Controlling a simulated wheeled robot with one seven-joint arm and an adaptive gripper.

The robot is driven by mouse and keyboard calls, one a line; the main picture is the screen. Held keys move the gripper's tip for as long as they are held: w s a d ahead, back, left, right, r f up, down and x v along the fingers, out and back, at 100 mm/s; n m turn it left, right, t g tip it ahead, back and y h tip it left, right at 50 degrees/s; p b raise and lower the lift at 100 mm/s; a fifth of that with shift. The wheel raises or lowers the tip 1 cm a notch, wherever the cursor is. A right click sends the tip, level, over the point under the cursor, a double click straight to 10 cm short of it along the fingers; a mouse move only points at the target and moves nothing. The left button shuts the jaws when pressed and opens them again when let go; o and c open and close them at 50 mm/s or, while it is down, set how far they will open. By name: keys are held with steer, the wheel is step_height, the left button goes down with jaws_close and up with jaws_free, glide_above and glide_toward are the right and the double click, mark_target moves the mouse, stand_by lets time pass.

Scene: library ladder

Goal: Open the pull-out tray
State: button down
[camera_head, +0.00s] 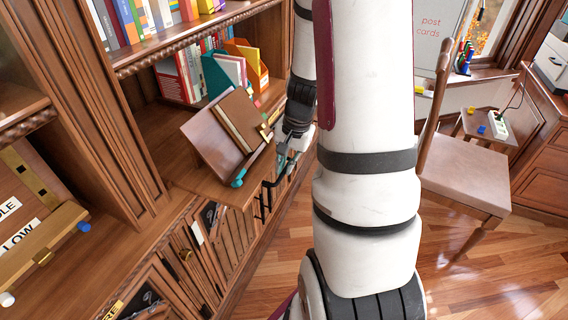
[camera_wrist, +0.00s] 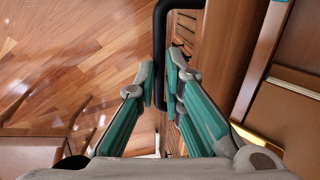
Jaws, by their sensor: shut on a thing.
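The pull-out tray (camera_head: 212,184) is a brown wooden board at the front of the bookcase, below the open shelf. A tilted wooden book stand (camera_head: 212,140) rests on it. A black bar handle (camera_head: 268,184) shows along its front, partly hidden by my gripper. My gripper (camera_head: 285,160) is at the handle's far end. In the wrist view the black handle (camera_wrist: 160,40) runs between the teal fingers of my gripper (camera_wrist: 161,88), which is shut on it. How far the tray stands out is hard to tell.
Books and folders (camera_head: 235,70) fill the shelf behind. Slatted cabinet doors (camera_head: 208,245) lie below the tray. A wooden chair (camera_head: 465,175) stands on the right, near a low side table (camera_head: 482,128). Wooden floor (camera_head: 480,275) is open at the lower right.

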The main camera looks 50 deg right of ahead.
steer(key=c, duration=1.7)
jaws_free()
steer(key=r, duration=0.4)
steer(key=s+r, duration=0.1)
steer(key=r, duration=0.3)
steer(key=s+r, duration=0.1)
steer(key=r, duration=0.2)
steer(key=shift+d+r, duration=0.35)
steer(key=shift+r, duration=0.05)
steer(key=a+r+n, duration=0.4)
steer(key=a+r, duration=0.2)
steer(key=a, duration=0.3)
steer(key=s+a+r+n, duration=0.2)
steer(key=s+a+n, duration=0.1)
steer(key=s+a, duration=0.1)
steer(key=s+a+r+n+t+p, duration=0.1)
steer(key=s+a+r+n, duration=0.2)
steer(key=a, duration=0.3)
steer(key=s+a+r+n+t+p, duration=0.1)
steer(key=s+a+r+n, duration=0.1)
steer(key=s+a+n, duration=0.1)
steer(key=shift+s+a+r+n+h, duration=0.1)
steer(key=shift+s+a+n+h, duration=0.1)
steer(key=shift+s+a, duration=0.4)
steer(key=shift+s+a+r+n+h, duration=0.1)
steer(key=shift+s+a+n+h, duration=0.15)
steer(key=shift+s, duration=0.55)
